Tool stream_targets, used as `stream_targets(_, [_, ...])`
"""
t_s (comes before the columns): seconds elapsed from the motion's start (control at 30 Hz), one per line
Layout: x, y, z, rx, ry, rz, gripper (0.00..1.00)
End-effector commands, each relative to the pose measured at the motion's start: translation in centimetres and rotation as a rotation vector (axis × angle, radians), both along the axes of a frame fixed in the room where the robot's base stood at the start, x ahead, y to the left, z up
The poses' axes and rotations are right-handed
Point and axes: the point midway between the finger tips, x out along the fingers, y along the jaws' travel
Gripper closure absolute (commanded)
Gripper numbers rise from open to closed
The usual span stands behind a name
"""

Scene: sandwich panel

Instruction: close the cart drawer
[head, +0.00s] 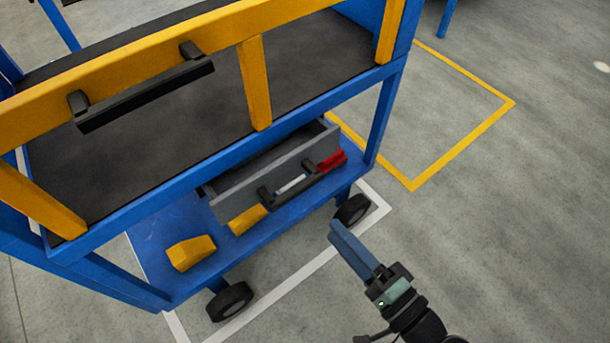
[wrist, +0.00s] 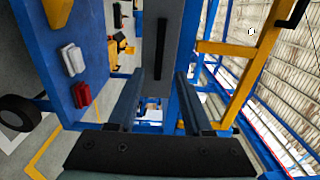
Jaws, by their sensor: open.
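The grey cart drawer (head: 235,188) hangs under the upper shelf of the blue and yellow cart (head: 290,108). It is pulled out, and part of its inside shows. Its black handle (head: 312,181) is on the front. My gripper (head: 336,232) is open and empty, in front of the cart and to the lower right of the handle in the head view. In the wrist view the drawer front (wrist: 153,22) and its upright-looking dark handle (wrist: 161,50) appear ahead, between the two open fingers (wrist: 158,76). The fingers look apart from the handle.
Yellow blocks (head: 190,253), a white item (wrist: 73,60) and a red item (wrist: 81,95) lie on the cart's lower shelf. A fixed black handle (head: 145,95) is on the upper yellow rail. Black wheels (head: 229,301) stand at the front. The floor at the right is clear.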

Motion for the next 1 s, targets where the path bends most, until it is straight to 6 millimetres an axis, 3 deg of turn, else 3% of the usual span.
stream_targets(0.4, [6.6,4.9,-0.3,-0.002,0.0,0.003,0.5])
stream_targets(0.6, [9.0,6.5,-0.2,-0.002,0.001,0.001,0.5])
stream_targets(1.0, [10.0,7.2,0.0,-0.001,0.003,0.0,0.5])
